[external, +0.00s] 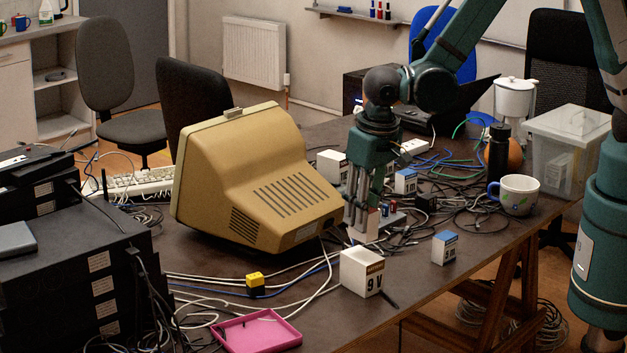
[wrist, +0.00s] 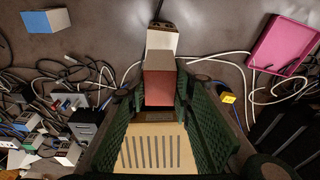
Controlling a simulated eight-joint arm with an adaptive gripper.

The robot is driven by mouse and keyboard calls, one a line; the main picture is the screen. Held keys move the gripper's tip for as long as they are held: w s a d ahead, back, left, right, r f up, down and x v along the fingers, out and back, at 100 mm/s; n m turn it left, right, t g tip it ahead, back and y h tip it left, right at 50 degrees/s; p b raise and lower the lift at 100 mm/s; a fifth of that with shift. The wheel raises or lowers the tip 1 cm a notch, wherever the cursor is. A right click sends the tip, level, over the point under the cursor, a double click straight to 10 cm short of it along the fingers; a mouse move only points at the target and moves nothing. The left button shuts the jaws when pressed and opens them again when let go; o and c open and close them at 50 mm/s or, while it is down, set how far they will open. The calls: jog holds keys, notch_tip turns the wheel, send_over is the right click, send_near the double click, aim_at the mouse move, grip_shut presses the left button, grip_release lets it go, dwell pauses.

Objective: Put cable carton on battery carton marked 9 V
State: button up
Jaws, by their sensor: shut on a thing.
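My gripper (external: 367,208) points down and is shut on a small white carton with a reddish-brown face (wrist: 160,87); its white lower part (external: 361,235) shows below the fingers in the external view. I cannot read its label, but it appears to be the cable carton. The white battery carton marked 9 V (external: 357,272) stands upright on the table, nearer the camera than the gripper. In the wrist view it (wrist: 163,42) lies just beyond the held carton, partly hidden by it. A gap between the two cartons cannot be judged exactly.
A beige monitor (external: 258,185) stands close left of my gripper. A blue-and-white carton (external: 444,248) stands right of the 9 V carton. A pink tray (external: 258,331), a yellow block (external: 255,280) and loose cables lie left. A mug (external: 517,195) and clear bin (external: 567,150) stand right.

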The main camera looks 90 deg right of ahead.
aim_at(371, 211)
jog(key=shift+f, duration=2.1)
jog(key=shift+f+b, duration=0.15)
jog(key=shift+b, duration=0.2)
jog(key=o, duration=1)
jog(key=shift+c, duration=0.2)
jog(key=shift+r, duration=0.2)
jog(key=shift+s+a+r+p, duration=0.2)
jog(key=shift+r, duration=1.8)
jog(key=shift+s+a+r+p, duration=0.2)
jog(key=shift+a+r, duration=0.05)
jog(key=shift+r, duration=1.7)
jog(key=shift+s+a+r+p, duration=0.2)
jog(key=shift+r, duration=1.8)
